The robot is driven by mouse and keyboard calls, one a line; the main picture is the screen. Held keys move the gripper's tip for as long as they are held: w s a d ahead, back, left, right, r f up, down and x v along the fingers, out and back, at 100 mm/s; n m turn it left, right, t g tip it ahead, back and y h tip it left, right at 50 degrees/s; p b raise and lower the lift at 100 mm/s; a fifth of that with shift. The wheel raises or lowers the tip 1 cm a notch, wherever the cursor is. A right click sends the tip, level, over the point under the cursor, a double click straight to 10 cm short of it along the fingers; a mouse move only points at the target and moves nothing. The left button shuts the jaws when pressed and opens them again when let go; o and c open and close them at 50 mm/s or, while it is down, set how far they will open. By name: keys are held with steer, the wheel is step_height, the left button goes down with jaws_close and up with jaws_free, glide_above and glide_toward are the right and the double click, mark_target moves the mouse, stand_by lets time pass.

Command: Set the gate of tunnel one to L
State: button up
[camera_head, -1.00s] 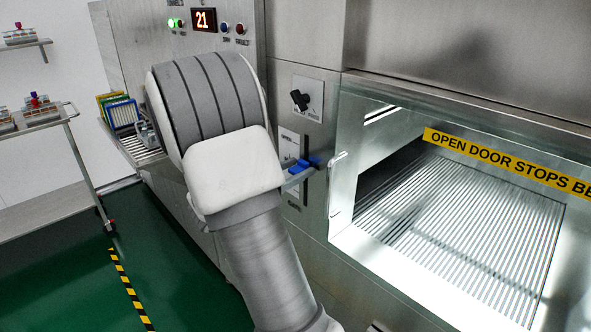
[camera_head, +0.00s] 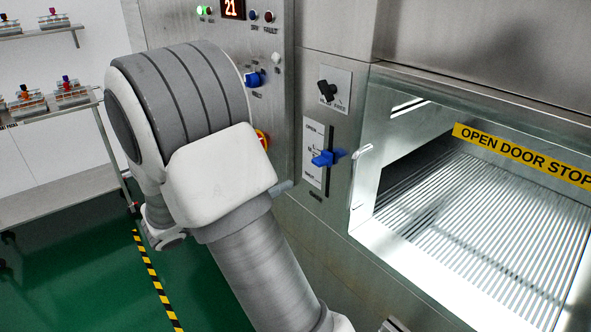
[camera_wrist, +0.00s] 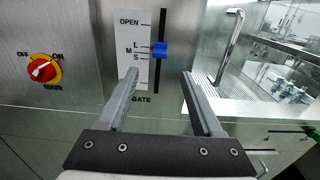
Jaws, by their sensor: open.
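The gate slider is a blue handle (camera_head: 323,158) in a vertical dark slot, beside a white scale on the steel front. In the wrist view the handle (camera_wrist: 160,49) is near the L and M marks, below OPEN and above S; its exact mark is hard to tell. My gripper (camera_wrist: 158,74) is open and empty, with its fingertips below the handle in the picture and one to each side. No contact is visible. In the head view my arm hides most of the gripper; a grey fingertip shows left of and below the handle.
A black knob (camera_head: 327,91) is above the slider. A red and yellow main switch (camera_wrist: 43,69) is at the left. A door handle (camera_head: 360,165) and open chamber (camera_head: 470,220) are close on the right. A trolley (camera_head: 60,190) stands far left.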

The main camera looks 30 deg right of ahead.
steer(key=a, duration=0.4)
steer(key=shift+s, duration=0.2)
steer(key=shift+c, duration=0.8)
steer(key=d+f+h+b, duration=0.1)
steer(key=f, duration=0.2)
steer(key=d+f+b, duration=0.2)
steer(key=f, duration=0.1)
steer(key=w+d+f+h+b, duration=0.1)
steer(key=d+f, duration=0.1)
steer(key=f, duration=0.1)
steer(key=shift+f+h, duration=0.25)
steer(key=shift+h, duration=0.05)
jaws_close()
steer(key=d+r, duration=0.6)
steer(key=d, duration=0.4)
steer(key=shift+w+r, duration=0.15)
steer(key=shift+w, duration=0.25)
